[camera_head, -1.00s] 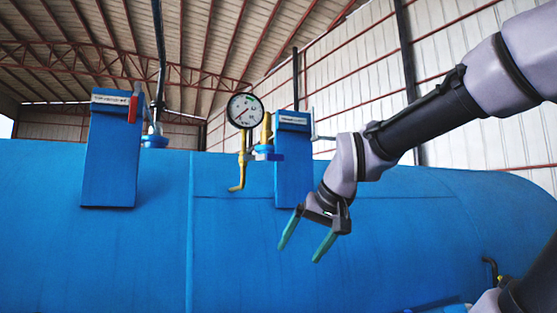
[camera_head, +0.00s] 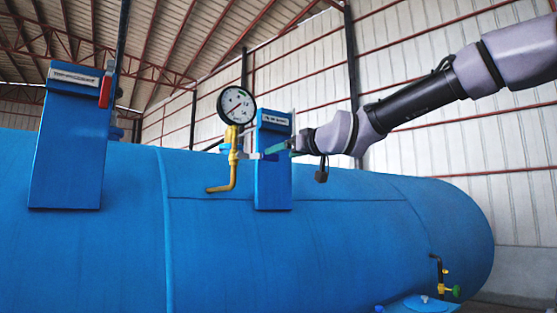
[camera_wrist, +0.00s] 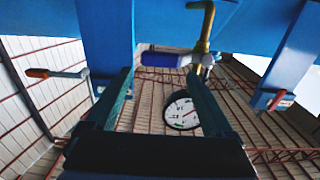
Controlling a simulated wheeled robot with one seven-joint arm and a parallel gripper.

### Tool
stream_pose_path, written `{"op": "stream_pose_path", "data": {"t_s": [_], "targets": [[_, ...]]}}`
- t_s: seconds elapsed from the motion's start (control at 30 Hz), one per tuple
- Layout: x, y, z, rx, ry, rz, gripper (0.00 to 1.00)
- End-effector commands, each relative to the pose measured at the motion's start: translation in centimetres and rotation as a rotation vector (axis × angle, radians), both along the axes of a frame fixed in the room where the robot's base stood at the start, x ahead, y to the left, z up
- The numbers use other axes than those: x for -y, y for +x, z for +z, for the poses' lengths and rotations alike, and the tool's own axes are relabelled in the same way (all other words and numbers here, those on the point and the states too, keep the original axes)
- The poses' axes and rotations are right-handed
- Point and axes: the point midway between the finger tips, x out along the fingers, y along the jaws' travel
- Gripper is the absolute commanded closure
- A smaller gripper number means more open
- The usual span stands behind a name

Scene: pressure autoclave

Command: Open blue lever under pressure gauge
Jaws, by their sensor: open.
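The pressure gauge (camera_head: 236,106) is a round white dial on a yellow pipe (camera_head: 233,172) on top of the blue tank. In the wrist view, the gauge (camera_wrist: 181,111) hangs below the yellow pipe (camera_wrist: 205,30). The blue lever (camera_wrist: 167,60) juts left from the pipe joint there, under the gauge's fitting. My gripper (camera_head: 268,151) points left across the blue upright panel, toward the fitting. In the wrist view, my open gripper (camera_wrist: 160,72) has a finger on each side of the lever's line. Whether a finger touches the lever cannot be told.
A blue upright panel (camera_head: 273,180) stands just right of the gauge, close to my fingers. A larger panel (camera_head: 68,150) with a red handle (camera_head: 105,92) stands at left. In the wrist view, an orange-tipped rod (camera_wrist: 37,73) juts out at left.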

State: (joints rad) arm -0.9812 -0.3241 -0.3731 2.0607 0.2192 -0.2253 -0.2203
Motion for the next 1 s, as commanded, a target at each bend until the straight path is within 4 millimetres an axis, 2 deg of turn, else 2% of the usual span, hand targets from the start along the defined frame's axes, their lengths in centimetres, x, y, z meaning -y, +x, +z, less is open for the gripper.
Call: {"op": "stream_pose_path", "data": {"t_s": [0.37, 0.7, 1.0], "targets": [[-3.2, 4.1, -0.1, -0.003, -0.003, 0.004, 0.12], [-5.3, 7.5, -0.2, -0.002, -0.003, 0.002, 0.12], [-5.9, 8.7, -0.1, -0.002, 0.000, 0.000, 0.12]]}}
